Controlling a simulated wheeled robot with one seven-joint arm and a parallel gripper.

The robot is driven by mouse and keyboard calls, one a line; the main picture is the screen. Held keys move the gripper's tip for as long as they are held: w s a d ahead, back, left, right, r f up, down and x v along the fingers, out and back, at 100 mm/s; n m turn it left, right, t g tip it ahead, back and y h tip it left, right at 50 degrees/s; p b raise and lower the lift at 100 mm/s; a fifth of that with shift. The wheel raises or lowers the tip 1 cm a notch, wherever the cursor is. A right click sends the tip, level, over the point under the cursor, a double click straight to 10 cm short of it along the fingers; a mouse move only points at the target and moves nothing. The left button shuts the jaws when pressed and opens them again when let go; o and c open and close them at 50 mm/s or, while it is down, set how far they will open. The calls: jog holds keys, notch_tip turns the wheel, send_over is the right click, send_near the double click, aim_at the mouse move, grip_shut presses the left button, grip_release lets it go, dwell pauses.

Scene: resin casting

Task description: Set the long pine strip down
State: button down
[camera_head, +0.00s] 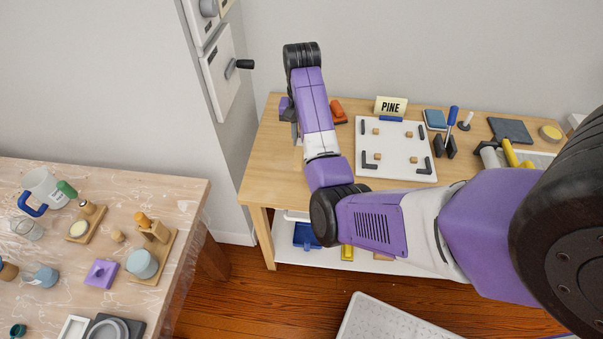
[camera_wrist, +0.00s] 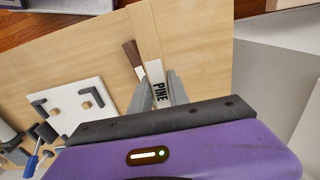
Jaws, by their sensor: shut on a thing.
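My gripper (camera_wrist: 160,88) is shut on the long pine strip (camera_wrist: 146,35) in the wrist view. The strip is pale wood with a white end marked PINE between the fingers, and it reaches away from them over the tabletop. I cannot tell whether it touches the table. A dark brown strip (camera_wrist: 132,52) lies close beside it. In the head view my gripper (camera_head: 295,130) is at the left end of the wooden table (camera_head: 275,180), largely hidden by my arm. The pine strip cannot be made out there.
A white board (camera_head: 395,172) with black corner pieces and small wood blocks lies right of my gripper; a PINE sign (camera_head: 390,105) stands behind it. An orange-red item (camera_head: 337,110) is close by. Tools crowd the right side. The table's left front is bare.

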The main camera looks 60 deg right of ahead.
aim_at(302, 173)
notch_tip(302, 173, down, 13)
jog(key=shift+s+f+p, duration=0.1)
jog(key=shift+p, duration=0.25)
jog(key=shift+f, duration=0.15)
jog(key=c, duration=1.3)
grip_release()
jog(key=shift+o, duration=0.2)
notch_tip(302, 173, up, 12)
jog(key=shift+r+b, duration=0.2)
jog(key=shift+b, duration=0.3)
